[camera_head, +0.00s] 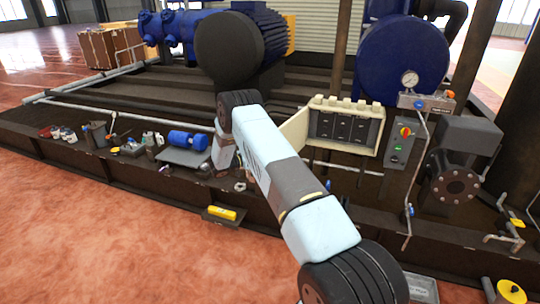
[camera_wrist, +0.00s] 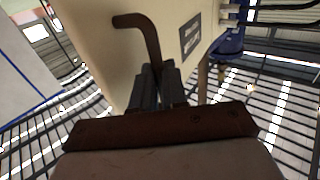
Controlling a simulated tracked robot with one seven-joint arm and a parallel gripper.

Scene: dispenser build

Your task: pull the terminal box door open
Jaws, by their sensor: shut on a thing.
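The terminal box (camera_head: 345,128) is a cream box with dark modules inside, right of centre in the head view. Its inside shows, so its cream door (camera_head: 292,131) stands open, swung out to the left. In the wrist view the door panel (camera_wrist: 97,30) fills the upper middle, with a dark label. A brown bent handle (camera_wrist: 150,38) runs from the panel down between my fingers. My gripper (camera_wrist: 155,80) is shut on this handle. In the head view my own arm hides the gripper and handle.
A grey switch box (camera_head: 401,146) with a red-yellow knob and a flanged motor (camera_head: 457,170) stand right of the terminal box. A blue cylinder (camera_head: 187,140) and small items lie on the left. A yellow item (camera_head: 222,213) lies in front. The red floor at front left is clear.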

